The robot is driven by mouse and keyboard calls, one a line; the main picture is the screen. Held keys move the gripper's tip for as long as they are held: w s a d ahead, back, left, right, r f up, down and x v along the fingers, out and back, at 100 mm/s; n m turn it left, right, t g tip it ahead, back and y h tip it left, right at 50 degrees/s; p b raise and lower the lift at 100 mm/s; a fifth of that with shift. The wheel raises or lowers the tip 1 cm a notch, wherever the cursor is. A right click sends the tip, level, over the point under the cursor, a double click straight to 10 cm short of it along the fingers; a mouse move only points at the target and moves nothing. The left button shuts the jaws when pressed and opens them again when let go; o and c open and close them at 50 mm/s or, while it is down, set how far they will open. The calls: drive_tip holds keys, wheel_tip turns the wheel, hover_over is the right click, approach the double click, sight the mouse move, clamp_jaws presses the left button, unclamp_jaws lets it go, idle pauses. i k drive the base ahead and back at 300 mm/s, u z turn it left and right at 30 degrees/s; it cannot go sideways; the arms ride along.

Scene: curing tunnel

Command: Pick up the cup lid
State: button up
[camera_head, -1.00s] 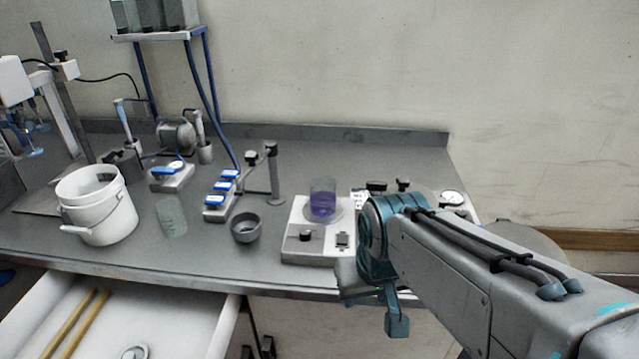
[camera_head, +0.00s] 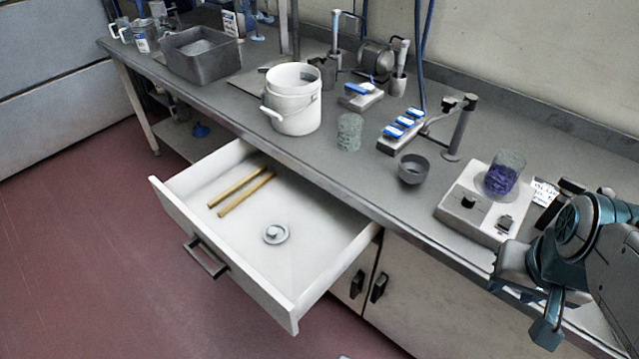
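A small round grey-white lid with a raised knob, which looks like the cup lid (camera_head: 276,234), lies flat in the open white drawer (camera_head: 330,262), right of two wooden sticks. My gripper (camera_head: 546,334) is at the lower right, in front of the bench edge and well to the right of the drawer. Its fingers show only partly, and I cannot tell whether they are open. It is apart from the lid.
Two wooden sticks (camera_head: 245,194) lie in the drawer. On the bench (camera_head: 370,195) stand a white bucket (camera_head: 294,112), a glass beaker (camera_head: 349,132), a dark bowl (camera_head: 413,170) and a stirrer (camera_head: 467,212) bearing a purple-filled beaker (camera_head: 502,178). Red floor (camera_head: 110,250) is clear left of the drawer.

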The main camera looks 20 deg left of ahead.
sight(274, 234)
drive_tip(key=u, duration=0.5)
drive_tip(key=k, duration=0.6)
drive_tip(key=u, duration=1.25)
drive_tip(key=i, duration=1.1)
drive_tip(key=z, duration=0.5)
